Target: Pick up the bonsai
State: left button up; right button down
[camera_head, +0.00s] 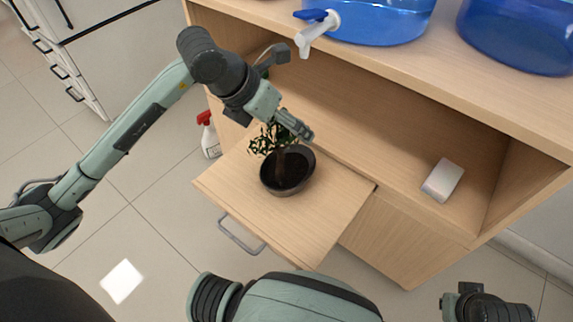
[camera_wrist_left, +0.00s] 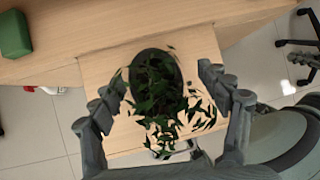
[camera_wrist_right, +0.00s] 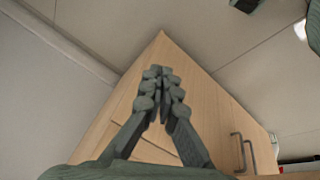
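The bonsai (camera_head: 275,143) has small green leaves and stands in a dark round pot (camera_head: 297,178) on a pulled-out wooden board with a handle. My left gripper (camera_head: 299,131) is above the plant, at the far side of the leaves. In the left wrist view, my left gripper (camera_wrist_left: 168,85) is open, with one finger on each side of the bonsai (camera_wrist_left: 160,95) and nothing visibly pinched. My right gripper (camera_wrist_right: 162,78) has its fingertips together with nothing between them, facing a wooden cabinet side. In the head view its fingers are out of the picture.
The pulled-out board (camera_head: 225,180) juts from the wooden cabinet (camera_head: 390,240). A white box (camera_head: 442,180) lies on the shelf to the right. Blue water bottles (camera_head: 380,22) with a tap stand on top. A spray bottle (camera_head: 209,138) is on the floor at left.

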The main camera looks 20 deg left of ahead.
pick_arm(q)
jog(key=c, duration=1.2)
jog(key=shift+r, duration=0.1)
jog(key=shift+c, duration=0.8)
jog(key=shift+w+r, duration=0.1)
